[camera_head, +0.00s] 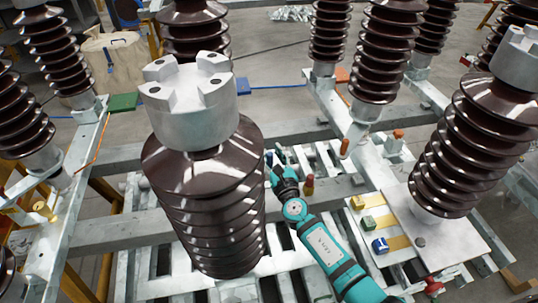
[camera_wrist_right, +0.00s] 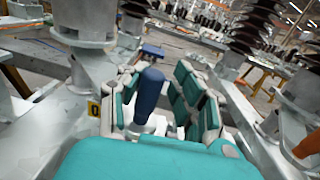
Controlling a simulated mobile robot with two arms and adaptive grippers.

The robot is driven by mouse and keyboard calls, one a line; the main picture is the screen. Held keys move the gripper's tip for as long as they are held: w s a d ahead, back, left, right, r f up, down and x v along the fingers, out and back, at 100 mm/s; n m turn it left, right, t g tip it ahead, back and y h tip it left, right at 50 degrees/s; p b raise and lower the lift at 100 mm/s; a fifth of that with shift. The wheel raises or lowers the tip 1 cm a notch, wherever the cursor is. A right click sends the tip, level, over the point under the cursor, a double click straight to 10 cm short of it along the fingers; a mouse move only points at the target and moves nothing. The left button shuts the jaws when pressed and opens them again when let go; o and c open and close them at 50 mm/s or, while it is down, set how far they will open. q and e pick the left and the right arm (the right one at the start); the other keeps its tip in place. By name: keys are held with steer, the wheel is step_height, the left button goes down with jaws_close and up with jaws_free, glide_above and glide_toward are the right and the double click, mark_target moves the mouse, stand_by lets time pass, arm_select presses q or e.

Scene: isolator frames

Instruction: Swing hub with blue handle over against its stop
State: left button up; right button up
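The blue handle (camera_wrist_right: 150,88) stands upright on a pale metal base in the right wrist view. My right gripper (camera_wrist_right: 158,105) is around it, with teal-padded fingers apart on both sides. A gap shows between the handle and the right-hand fingers; I cannot tell whether the left finger touches it. In the head view my right gripper (camera_head: 277,160) is beside the large brown insulator, and the handle cannot be made out there. The hub and its stop cannot be told apart clearly. My left gripper is not in view.
A large ribbed insulator (camera_head: 205,190) stands close left of my right gripper. Another insulator (camera_head: 475,140) stands to the right. A small blue block (camera_head: 380,245) lies on a plate beside my right arm. A flat blue piece (camera_wrist_right: 153,51) shows beyond the handle. Steel beams surround the gripper.

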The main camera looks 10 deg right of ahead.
steer(key=shift+o, duration=1.4)
steer(key=shift+s+d+f, duration=0.1)
steer(key=shift+d, duration=0.1)
steer(key=shift+a, duration=0.1)
steer(key=shift+a, duration=0.1)
steer(key=s+d, duration=0.1)
steer(key=s, duration=1.1)
